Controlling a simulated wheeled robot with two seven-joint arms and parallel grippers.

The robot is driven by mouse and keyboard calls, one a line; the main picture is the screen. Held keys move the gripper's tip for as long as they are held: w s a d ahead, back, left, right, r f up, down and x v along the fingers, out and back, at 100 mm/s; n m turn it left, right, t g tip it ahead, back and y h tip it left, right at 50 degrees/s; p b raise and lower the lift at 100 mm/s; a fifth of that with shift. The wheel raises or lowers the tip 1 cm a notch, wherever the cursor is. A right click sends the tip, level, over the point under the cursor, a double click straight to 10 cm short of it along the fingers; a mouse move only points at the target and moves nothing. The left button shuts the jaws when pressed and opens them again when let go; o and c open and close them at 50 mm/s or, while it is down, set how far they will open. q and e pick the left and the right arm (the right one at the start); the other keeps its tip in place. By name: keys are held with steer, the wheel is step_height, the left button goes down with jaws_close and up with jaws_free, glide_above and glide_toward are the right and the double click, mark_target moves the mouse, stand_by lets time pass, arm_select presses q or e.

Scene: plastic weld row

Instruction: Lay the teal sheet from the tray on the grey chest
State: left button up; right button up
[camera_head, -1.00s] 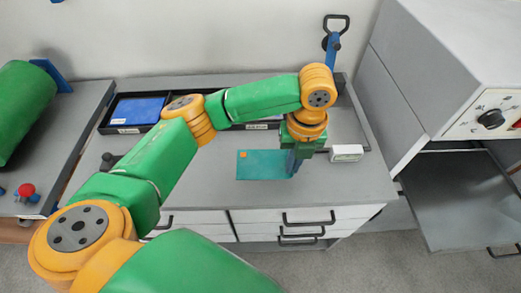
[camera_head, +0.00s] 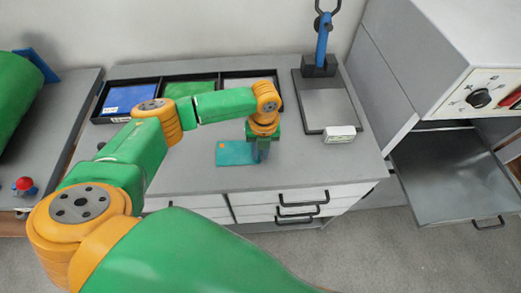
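The teal sheet (camera_head: 235,154), with a small orange mark at its far left corner, is level over the grey chest (camera_head: 190,182), near the front middle of its top. It is very low; I cannot tell if it touches the top. My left gripper (camera_head: 262,157) points down at the sheet's right edge and is shut on it, though the fingertips are small in view. The black tray (camera_head: 161,91) lies along the back of the top. Its compartments show blue, green and pale grey. My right gripper is out of view.
A blue-handled press with a dark base plate (camera_head: 327,108) stands at the back right. A small white box (camera_head: 340,134) is at its front edge. A grey machine (camera_head: 440,60) with a dial is further right. The top left of the sheet is clear.

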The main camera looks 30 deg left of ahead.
arm_select(q)
steer(key=shift+o, duration=0.6)
steer(key=shift+r, duration=0.1)
step_height(320, 180, up, 12)
steer(key=shift+w+d+b, duration=0.15)
steer(key=shift+d+b, duration=0.05)
steer(key=shift+b, duration=0.15)
